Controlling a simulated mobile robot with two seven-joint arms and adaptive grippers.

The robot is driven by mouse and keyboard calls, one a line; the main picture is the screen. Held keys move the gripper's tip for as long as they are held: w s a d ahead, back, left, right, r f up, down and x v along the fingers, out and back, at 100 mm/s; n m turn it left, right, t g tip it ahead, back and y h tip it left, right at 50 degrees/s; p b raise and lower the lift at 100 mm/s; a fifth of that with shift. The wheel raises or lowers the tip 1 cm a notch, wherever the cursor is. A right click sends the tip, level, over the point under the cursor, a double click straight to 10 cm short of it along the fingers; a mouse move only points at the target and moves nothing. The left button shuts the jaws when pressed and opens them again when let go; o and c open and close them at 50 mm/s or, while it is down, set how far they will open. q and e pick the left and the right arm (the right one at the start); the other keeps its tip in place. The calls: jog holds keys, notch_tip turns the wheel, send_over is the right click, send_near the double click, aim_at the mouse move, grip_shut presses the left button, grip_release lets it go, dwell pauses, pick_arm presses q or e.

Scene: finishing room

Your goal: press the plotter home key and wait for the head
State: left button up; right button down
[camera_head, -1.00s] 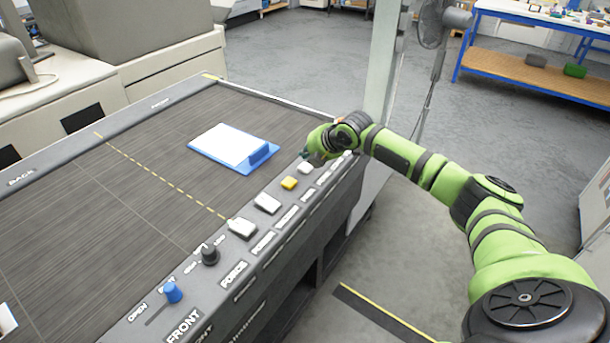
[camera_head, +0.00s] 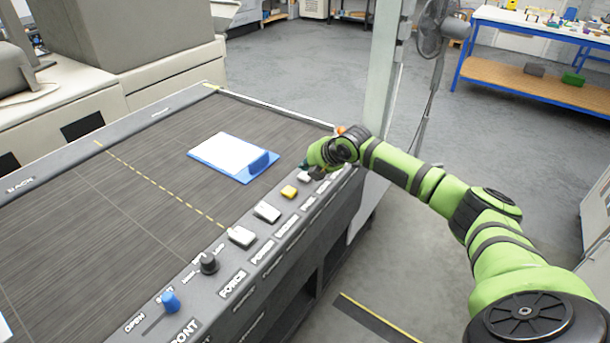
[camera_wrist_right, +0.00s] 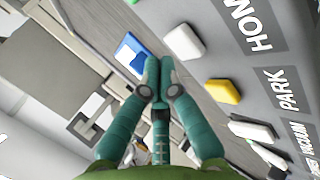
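The flatbed plotter (camera_head: 110,215) has a dark bed and a row of keys along its front rail. The white home key (camera_wrist_right: 184,42), by a label reading "HOM", is at the far end of the row; it also shows in the head view (camera_head: 303,177). My right gripper (camera_wrist_right: 158,65) has its teal fingers together, holding nothing. Its tips appear just beside the home key; I cannot tell whether they touch it. In the head view the right gripper (camera_head: 309,168) is right behind that key. No plotter head is clearly visible. My left gripper is in neither view.
A yellow park key (camera_head: 289,191) and white keys (camera_head: 267,212) follow along the rail, then a black knob (camera_head: 208,263) and blue lever (camera_head: 170,302). A blue clipboard (camera_head: 262,163) with paper lies on the bed. A pale post (camera_head: 381,80) and fan (camera_head: 432,35) stand beyond.

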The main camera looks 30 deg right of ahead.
jog(key=shift+f, duration=0.1)
dwell(0.5)
jog(key=shift+f, duration=0.35)
jog(key=shift+f+b, duration=0.3)
jog(key=shift+f, duration=0.25)
dwell(0.6)
dwell(0.3)
jog(key=shift+r+p, duration=0.9)
jog(key=shift+r, duration=0.05)
jog(key=shift+r, duration=0.1)
